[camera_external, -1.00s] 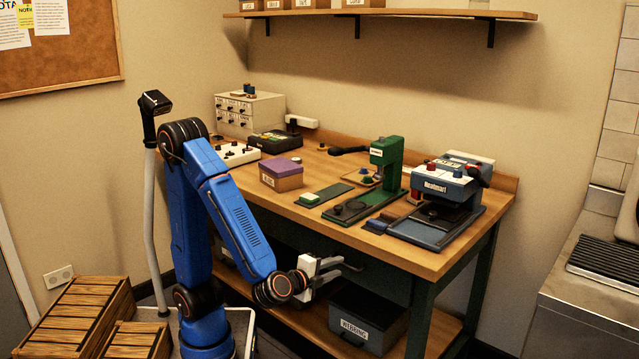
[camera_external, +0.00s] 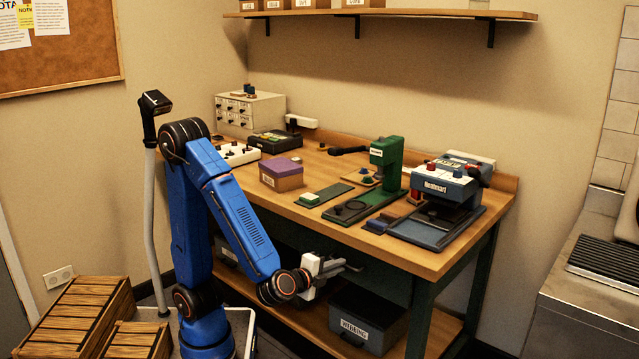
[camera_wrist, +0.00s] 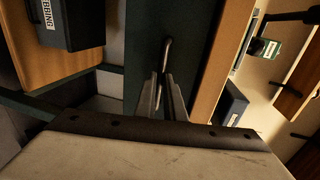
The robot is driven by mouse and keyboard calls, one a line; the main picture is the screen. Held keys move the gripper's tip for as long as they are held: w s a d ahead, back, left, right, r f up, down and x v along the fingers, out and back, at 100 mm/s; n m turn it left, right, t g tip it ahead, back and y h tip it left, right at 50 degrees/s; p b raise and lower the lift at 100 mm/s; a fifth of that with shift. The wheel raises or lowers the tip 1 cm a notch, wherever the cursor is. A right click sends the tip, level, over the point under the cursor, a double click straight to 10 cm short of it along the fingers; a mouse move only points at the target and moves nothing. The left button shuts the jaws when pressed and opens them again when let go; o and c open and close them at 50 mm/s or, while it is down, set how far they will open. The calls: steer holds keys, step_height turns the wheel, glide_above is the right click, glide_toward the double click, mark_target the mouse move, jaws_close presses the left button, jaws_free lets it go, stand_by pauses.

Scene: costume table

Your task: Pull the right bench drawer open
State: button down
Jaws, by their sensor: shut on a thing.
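The right bench drawer has a dark green front (camera_external: 388,282) under the tabletop's front edge, and it looks flush with the bench. In the wrist view its green front (camera_wrist: 197,38) carries a slim metal bar handle (camera_wrist: 167,50). My gripper (camera_wrist: 165,78) is shut on the handle, with a finger on either side of its near part. In the external view my gripper (camera_external: 350,267) is at the drawer front, and the fingers hide most of the handle.
A dark bin labelled WEBBING (camera_external: 368,318) stands on the lower shelf below the drawer. The wooden tabletop (camera_external: 330,229) overhangs above and holds a green press (camera_external: 386,160) and a blue heat press (camera_external: 440,190). Wooden crates (camera_external: 90,310) stand at the lower left.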

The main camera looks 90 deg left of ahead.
steer(key=f+v, duration=0.2)
steer(key=v, duration=1.1)
steer(key=f+v, duration=0.3)
steer(key=v, duration=0.9)
steer(key=shift+s+d+f, duration=0.2)
steer(key=shift+s+d, duration=0.45)
steer(key=c, duration=1.8)
jaws_free()
steer(key=shift+c, duration=0.2)
steer(key=v, duration=1.7)
steer(key=shift+s+d, duration=0.2)
steer(key=shift+w+a, duration=0.1)
steer(key=x, duration=1.7)
steer(key=shift+w, duration=0.1)
